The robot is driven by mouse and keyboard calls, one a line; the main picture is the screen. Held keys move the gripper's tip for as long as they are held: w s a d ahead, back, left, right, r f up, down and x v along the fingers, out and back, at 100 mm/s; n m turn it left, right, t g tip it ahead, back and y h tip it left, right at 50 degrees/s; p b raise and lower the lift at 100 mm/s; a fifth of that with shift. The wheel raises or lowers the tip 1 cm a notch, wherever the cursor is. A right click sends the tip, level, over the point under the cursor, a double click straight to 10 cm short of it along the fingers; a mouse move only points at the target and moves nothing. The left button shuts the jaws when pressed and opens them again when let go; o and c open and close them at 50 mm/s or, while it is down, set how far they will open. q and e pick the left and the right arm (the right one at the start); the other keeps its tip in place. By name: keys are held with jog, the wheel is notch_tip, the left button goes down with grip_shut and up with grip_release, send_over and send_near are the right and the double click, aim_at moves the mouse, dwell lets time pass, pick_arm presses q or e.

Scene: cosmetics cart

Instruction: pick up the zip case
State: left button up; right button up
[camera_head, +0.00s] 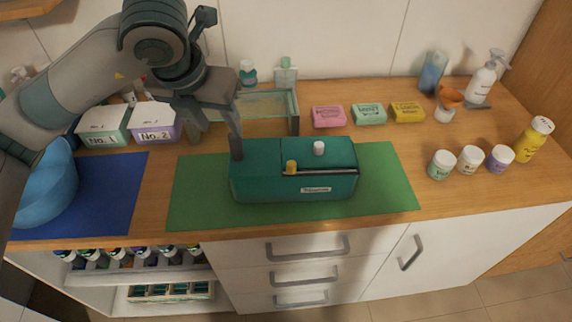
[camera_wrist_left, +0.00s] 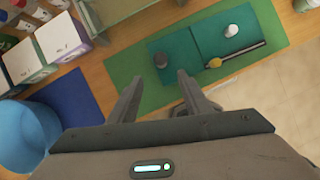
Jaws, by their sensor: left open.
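The zip case (camera_head: 255,185) is a dark teal box standing on the green mat (camera_head: 390,185). Its top carries a white knob, a dark rod with a yellow piece, and a label on its front. It also shows in the left wrist view (camera_wrist_left: 205,45), beyond the fingertips. My left gripper (camera_head: 216,143) is open and empty at the left end of the case. One finger overlaps the case's left corner in the head view; I cannot tell whether it touches. In the left wrist view the gripper (camera_wrist_left: 159,82) has its fingers apart, over the mat. My right gripper is not in view.
A blue bowl (camera_head: 48,188) and two numbered boxes (camera_head: 152,121) stand left. A glass-like bin (camera_head: 294,112) is behind the case. Soap boxes (camera_head: 368,114), several jars (camera_head: 470,160) and bottles stand right. The counter's front edge lies just before the mat.

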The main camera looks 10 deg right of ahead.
aim_at(233, 137)
pick_arm(q)
jog(key=p+x, duration=0.2)
jog(key=x, duration=0.3)
jog(key=shift+w+f, duration=0.1)
jog(key=shift+f, duration=0.05)
jog(key=shift+w+d+f, duration=0.1)
jog(key=shift+w+f, duration=0.1)
jog(key=shift+f, duration=0.3)
jog(key=shift+w+d+f+p, duration=0.2)
jog(key=shift+w+f+p, duration=0.25)
jog(key=shift+p, duration=0.35)
jog(key=p+x, duration=0.1)
jog(key=x, duration=0.2)
jog(key=shift+w+d+r+p, duration=0.15)
jog(key=shift+p, duration=0.25)
jog(key=shift+w+f, duration=0.2)
jog(key=shift+f, duration=0.35)
jog(key=shift+r, duration=0.1)
grip_shut()
